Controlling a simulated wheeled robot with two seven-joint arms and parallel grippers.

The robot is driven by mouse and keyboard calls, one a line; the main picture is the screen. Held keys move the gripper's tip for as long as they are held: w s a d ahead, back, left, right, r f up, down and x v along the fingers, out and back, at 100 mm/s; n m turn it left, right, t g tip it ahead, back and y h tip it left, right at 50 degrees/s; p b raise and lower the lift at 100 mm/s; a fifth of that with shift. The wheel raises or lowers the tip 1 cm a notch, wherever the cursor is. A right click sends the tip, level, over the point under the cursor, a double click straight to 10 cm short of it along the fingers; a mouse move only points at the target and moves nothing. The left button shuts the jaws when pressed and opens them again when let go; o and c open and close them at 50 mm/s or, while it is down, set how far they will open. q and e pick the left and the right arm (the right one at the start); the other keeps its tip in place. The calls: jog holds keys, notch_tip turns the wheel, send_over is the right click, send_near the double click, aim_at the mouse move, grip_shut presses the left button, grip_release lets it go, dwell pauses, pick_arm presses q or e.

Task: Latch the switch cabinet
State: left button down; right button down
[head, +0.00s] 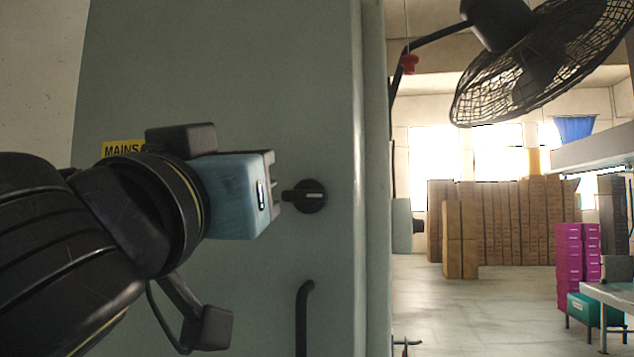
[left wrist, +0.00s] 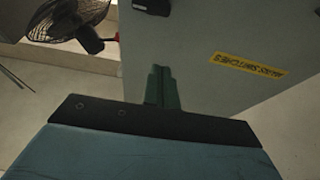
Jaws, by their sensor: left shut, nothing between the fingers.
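The grey-green switch cabinet (head: 250,90) fills the middle of the head view. Its round black knob (head: 310,196) has a short white mark lying level. A black bar handle (head: 303,315) is below the knob. My left gripper (head: 279,192) is shut and empty, its fingertips just left of the knob; I cannot tell if they touch it. In the left wrist view the closed fingers (left wrist: 162,90) stand before the cabinet face (left wrist: 215,35). A black part (left wrist: 152,6) at the top edge there is cut off. My right gripper is out of view.
A yellow label (head: 122,148) is partly hidden behind my left wrist; it shows upside down in the left wrist view (left wrist: 248,64). A black fan (head: 540,60) hangs at upper right. Stacked brown boxes (head: 500,220), magenta boxes (head: 578,255) and open floor lie beyond the cabinet's right edge.

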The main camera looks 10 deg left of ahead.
pick_arm(q)
notch_tip(320, 180, up, 4)
jog(key=f+p, duration=0.1)
jog(key=p, duration=0.3)
send_over(310, 204)
jog(key=s+a, duration=0.3)
jog(key=s, duration=0.1)
notch_tip(310, 204, down, 3)
jog(key=shift+w+a+r+p, duration=0.1)
jog(key=shift+a+r+p, duration=0.1)
jog(key=shift+p, duration=0.35)
jog(key=shift+d+f, duration=0.1)
jog(key=shift+f, duration=0.45)
